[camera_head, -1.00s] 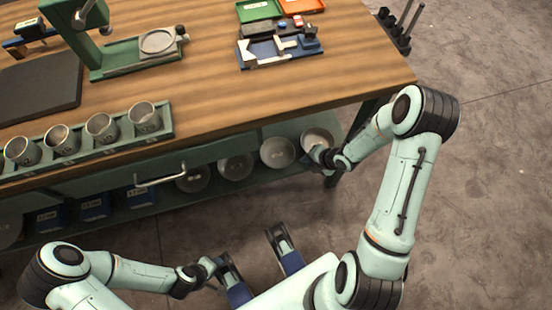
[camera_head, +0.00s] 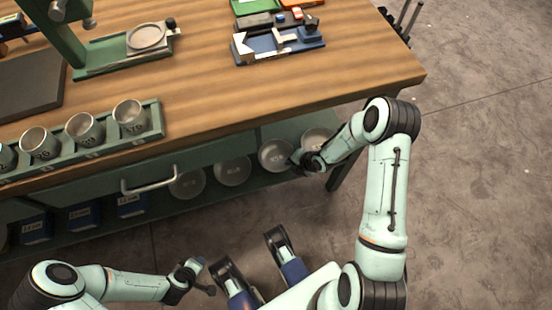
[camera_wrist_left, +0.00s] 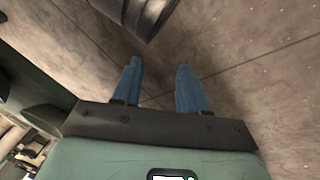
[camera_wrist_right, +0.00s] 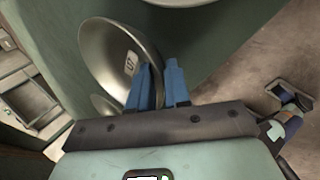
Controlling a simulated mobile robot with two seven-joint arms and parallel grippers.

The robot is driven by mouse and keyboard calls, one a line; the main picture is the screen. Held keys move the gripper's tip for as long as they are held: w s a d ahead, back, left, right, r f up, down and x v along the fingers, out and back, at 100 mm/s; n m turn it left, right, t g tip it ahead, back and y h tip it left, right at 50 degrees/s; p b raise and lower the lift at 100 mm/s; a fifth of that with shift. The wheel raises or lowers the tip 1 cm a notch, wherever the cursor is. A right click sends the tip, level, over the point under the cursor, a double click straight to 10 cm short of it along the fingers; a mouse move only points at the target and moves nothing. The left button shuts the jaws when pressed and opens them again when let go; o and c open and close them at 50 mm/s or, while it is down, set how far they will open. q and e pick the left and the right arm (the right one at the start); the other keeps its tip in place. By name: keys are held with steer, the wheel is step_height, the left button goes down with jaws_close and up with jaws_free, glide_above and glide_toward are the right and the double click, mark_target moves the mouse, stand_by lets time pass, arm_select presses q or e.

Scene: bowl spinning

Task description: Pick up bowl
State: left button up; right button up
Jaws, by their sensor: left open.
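A grey metal bowl (camera_head: 272,150) sits on the lower shelf under the workbench, second from the right. It looks large and tilted in the right wrist view (camera_wrist_right: 105,48), with a white label inside. My right gripper (camera_head: 292,161) is at the right side of this bowl. In the right wrist view its blue fingers (camera_wrist_right: 160,80) are close together, with the bowl's right rim between them. One finger is over the inside and the other is outside. Whether they press on the rim is not clear. My left gripper (camera_wrist_left: 158,85) is open and empty above the floor.
Other bowls (camera_head: 187,184) stand along the shelf, one (camera_head: 318,137) close to the right gripper. The workbench top (camera_head: 200,100) overhangs the shelf, with a leg (camera_head: 337,178) at right. A drawer handle (camera_head: 150,183) sticks out. Blue boxes (camera_head: 84,216) stand at left.

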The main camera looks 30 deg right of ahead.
steer(key=shift+w+f, duration=0.15)
steer(key=shift+f, duration=0.1)
steer(key=shift+r, duration=0.1)
jaws_close()
